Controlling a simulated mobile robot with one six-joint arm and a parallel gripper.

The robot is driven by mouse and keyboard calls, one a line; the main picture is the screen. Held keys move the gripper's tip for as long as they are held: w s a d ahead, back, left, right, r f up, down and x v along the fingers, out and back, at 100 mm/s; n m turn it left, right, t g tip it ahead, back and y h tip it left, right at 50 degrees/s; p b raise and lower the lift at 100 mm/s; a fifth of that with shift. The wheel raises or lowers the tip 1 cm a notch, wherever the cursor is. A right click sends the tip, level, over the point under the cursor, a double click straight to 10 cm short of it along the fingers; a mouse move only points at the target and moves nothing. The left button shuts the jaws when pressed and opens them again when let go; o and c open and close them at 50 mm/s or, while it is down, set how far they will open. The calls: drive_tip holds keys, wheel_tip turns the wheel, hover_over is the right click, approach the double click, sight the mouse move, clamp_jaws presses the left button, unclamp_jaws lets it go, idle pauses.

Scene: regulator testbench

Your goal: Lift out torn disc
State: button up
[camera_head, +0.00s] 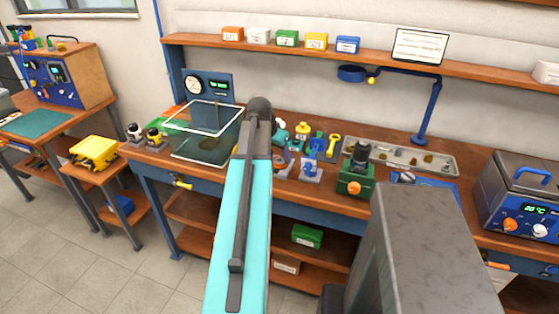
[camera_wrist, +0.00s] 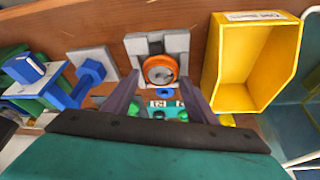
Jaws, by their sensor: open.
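In the wrist view my gripper (camera_wrist: 161,82) is open, with its two dark fingers apart and nothing seen between the pads. Just beyond the fingertips, an orange round part (camera_wrist: 159,69) with a darker centre sits in a grey square holder (camera_wrist: 176,42). The fingertips flank its lower edge in the picture; I cannot tell how far above it they are. No tear is visible, so I cannot tell whether this part is or holds the torn disc. In the head view my arm hides the gripper and the bench under it.
A yellow open bin (camera_wrist: 238,95) stands close right of the holder. Blue parts (camera_wrist: 87,80) and grey plates lie to the left. A small blue ring (camera_wrist: 165,93) lies below the holder. In the head view, a green-based fixture (camera_head: 355,180) and a grey tray (camera_head: 440,166) stand farther right.

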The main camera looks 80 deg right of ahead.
idle(0.4)
drive_tip(key=shift+a, duration=0.1)
drive_tip(key=c, duration=1.3)
clamp_jaws()
drive_tip(key=shift+a+f, duration=0.1)
drive_tip(key=shift+f, duration=0.1)
